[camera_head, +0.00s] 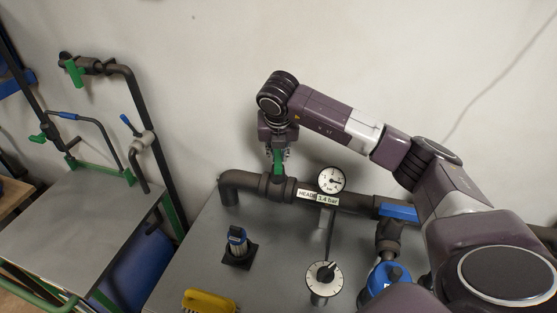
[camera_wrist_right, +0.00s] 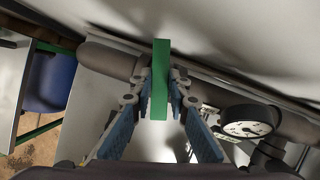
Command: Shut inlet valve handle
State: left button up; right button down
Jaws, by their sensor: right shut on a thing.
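A green valve handle (camera_head: 278,162) sits on the dark horizontal pipe (camera_head: 250,183), left of the "HEADER" label and the round gauge. My right gripper (camera_head: 278,150) reaches it from above and is shut on it. In the right wrist view the green handle (camera_wrist_right: 160,82) stands between the two blue-padded fingers (camera_wrist_right: 161,100) and runs across the pipe's line. The handle's lower part is partly hidden in the head view. I take this as the inlet valve handle; no label reading "inlet" is legible. My left gripper is not in view.
A pressure gauge (camera_head: 331,180) reading about 3.4 bar by its label is close right of the handle. A blue valve handle (camera_head: 398,211) is further right.

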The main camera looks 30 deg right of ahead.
jog(key=shift+a+m+g+h+b, duration=0.15)
jog(key=shift+m+b, duration=0.25)
jog(key=shift+m, duration=0.4)
jog(key=shift+d+m+g+h+b, duration=0.1)
jog(key=shift+m+g+h+b, duration=0.25)
jog(key=shift+m, duration=0.45)
jog(key=c, duration=1.8)
grip_release()
jog(key=shift+c, duration=0.2)
jog(key=v, duration=1.2)
jog(key=shift+r, duration=0.15)
